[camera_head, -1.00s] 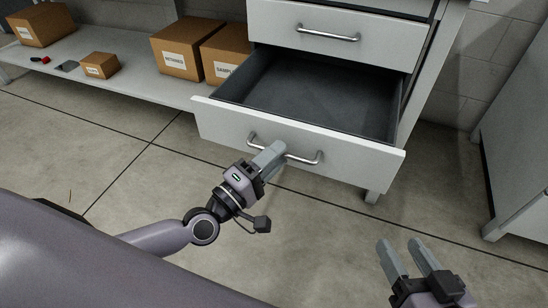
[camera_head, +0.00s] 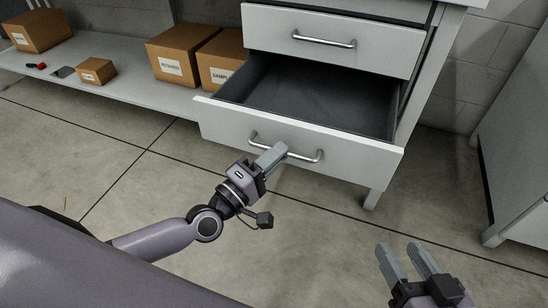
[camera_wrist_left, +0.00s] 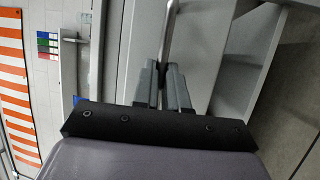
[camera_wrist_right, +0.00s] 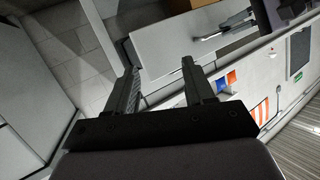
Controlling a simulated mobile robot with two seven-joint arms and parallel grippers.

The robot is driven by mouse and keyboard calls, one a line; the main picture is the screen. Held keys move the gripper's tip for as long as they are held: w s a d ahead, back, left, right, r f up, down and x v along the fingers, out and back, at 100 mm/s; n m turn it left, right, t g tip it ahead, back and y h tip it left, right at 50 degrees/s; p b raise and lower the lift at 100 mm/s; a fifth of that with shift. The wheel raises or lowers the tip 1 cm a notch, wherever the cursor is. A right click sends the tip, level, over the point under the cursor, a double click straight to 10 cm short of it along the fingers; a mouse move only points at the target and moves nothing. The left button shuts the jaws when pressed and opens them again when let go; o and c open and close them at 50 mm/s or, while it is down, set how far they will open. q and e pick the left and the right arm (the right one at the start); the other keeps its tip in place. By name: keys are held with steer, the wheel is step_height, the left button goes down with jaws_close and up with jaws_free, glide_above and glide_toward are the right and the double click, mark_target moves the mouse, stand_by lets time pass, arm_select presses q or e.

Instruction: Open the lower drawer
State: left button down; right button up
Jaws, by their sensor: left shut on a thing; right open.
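The lower drawer (camera_head: 225,122) is pulled out from the cabinet, with its dark, empty inside (camera_head: 310,95) showing. Its metal bar handle (camera_head: 308,158) runs along the front. My left gripper (camera_head: 277,153) is shut on the middle of this handle. In the left wrist view the fingers (camera_wrist_left: 163,82) close around the handle bar (camera_wrist_left: 169,35). My right gripper (camera_head: 402,258) is open and empty, low at the right, apart from the drawer. Its spread fingers also show in the right wrist view (camera_wrist_right: 160,80).
Cardboard boxes (camera_head: 170,65) and a small box (camera_head: 96,71) stand on a low shelf (camera_head: 120,88) at the left. A grey cabinet (camera_head: 520,150) stands at the right. The floor before the drawer is clear.

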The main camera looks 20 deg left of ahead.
arm_select(q)
steer(key=c, duration=1.2)
jaws_free()
steer(key=shift+o, duration=0.2)
steer(key=shift+s, duration=0.1)
steer(key=p+v, duration=0.1)
steer(key=v, duration=0.6)
arm_select(e)
steer(key=shift+w+a+r, duration=0.1)
steer(key=shift+w+a, duration=0.05)
steer(key=shift+a, duration=0.2)
